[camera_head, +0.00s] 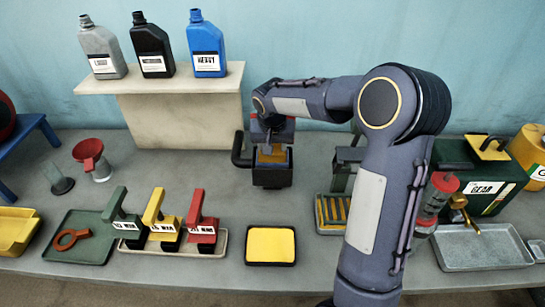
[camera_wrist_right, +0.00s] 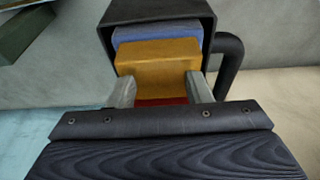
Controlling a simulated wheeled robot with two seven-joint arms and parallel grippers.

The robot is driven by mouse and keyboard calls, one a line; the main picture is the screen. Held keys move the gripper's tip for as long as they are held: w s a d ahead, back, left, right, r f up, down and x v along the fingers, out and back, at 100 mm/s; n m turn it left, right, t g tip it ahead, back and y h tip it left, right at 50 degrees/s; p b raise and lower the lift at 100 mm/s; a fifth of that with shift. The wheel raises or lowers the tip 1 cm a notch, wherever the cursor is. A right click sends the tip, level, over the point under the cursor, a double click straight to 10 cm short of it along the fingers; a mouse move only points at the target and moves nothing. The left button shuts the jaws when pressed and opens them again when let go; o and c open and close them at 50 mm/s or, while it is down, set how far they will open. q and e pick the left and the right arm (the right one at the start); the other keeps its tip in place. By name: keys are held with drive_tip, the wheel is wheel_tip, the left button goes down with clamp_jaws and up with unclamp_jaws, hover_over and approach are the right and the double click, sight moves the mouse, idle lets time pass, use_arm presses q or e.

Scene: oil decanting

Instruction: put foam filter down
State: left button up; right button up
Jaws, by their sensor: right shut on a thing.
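My right gripper (camera_head: 271,146) points down over a black open box with a side handle (camera_head: 271,178) at the back middle. In the right wrist view its two grey fingers (camera_wrist_right: 160,91) are shut on an orange-yellow foam block (camera_wrist_right: 158,60), the foam filter. The block is at the mouth of the black box (camera_wrist_right: 155,12), beside a blue block (camera_wrist_right: 158,33); a red piece (camera_wrist_right: 160,101) shows between the fingers. I cannot tell whether the foam rests on the box floor. A yellow pad in a black tray (camera_head: 270,245) lies in front. My left gripper is not in view.
Green, yellow and red handled tools (camera_head: 159,217) stand in a tray left of the yellow pad. A green tray (camera_head: 85,240) holds an orange ring tool. Bottles (camera_head: 153,52) stand on a raised shelf behind. A green gear box (camera_head: 483,185) and a metal tray (camera_head: 480,250) are at right.

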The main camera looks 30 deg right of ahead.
sight(273, 156)
drive_tip(key=shift+f, duration=2.05)
drive_tip(key=shift+f, duration=0.15)
drive_tip(key=o, duration=1.3)
drive_tip(key=shift+o, duration=0.2)
